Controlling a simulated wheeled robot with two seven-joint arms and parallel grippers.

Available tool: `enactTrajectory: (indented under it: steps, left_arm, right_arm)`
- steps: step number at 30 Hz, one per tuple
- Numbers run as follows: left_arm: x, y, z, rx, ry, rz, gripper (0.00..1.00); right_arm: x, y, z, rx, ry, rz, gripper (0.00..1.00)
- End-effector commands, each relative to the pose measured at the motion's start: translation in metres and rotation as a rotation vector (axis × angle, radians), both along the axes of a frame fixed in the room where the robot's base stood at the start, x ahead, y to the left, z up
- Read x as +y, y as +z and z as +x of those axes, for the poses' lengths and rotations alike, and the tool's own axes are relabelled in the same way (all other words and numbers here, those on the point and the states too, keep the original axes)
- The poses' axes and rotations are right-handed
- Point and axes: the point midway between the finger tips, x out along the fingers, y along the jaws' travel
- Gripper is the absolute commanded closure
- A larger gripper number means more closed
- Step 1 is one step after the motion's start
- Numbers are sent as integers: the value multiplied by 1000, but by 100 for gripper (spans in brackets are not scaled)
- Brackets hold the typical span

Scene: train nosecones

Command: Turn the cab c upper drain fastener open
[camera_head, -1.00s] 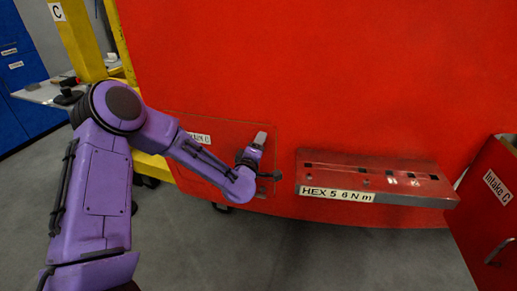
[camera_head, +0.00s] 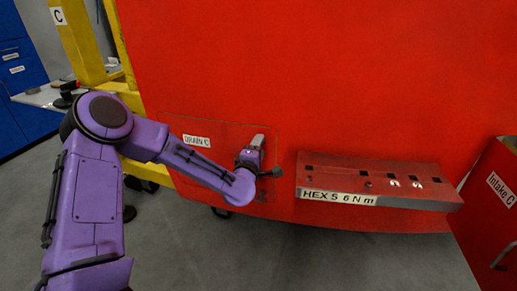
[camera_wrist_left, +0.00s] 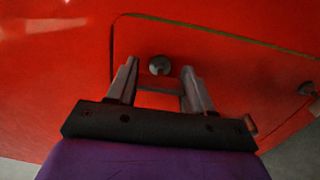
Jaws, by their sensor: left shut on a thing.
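The drain C panel (camera_head: 225,135) is a thin-outlined rectangle low on the red cab wall, labelled DRAIN C. My left gripper (camera_head: 258,141) is at its upper right part. In the left wrist view, the left gripper (camera_wrist_left: 159,70) has a round grey fastener (camera_wrist_left: 159,65) between its fingertips. The gripper is shut on this fastener, though contact on each side is hard to make out. In the head view the gripper hides the fastener. My right gripper is not in view.
A red tool shelf (camera_head: 335,175) marked HEX 5 6 N m, with several dark slots, is close to the right of the gripper. A red intake C box (camera_head: 492,215) stands far right. A yellow frame (camera_head: 80,45) and small table (camera_head: 45,97) are at left.

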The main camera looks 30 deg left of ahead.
Motion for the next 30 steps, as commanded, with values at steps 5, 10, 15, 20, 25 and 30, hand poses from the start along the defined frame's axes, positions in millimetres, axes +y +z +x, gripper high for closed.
enactTrajectory:
  steps: [5,10,15,20,25,30]
  left_arm:
    - [0,-1,0,1,2,-1,23]
    - [0,0,0,0,1,0,23]
    - [-2,0,-7,0,-1,1,23]
    - [-13,-2,-40,0,-2,-1,23]
    - [-24,-2,-78,-1,0,-2,23]
    - [-31,-1,-98,1,1,0,23]
  right_arm:
    - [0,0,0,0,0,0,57]
    - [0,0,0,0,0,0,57]
    - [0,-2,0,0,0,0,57]
    - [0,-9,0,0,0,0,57]
    - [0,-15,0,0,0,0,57]
    - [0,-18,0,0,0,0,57]
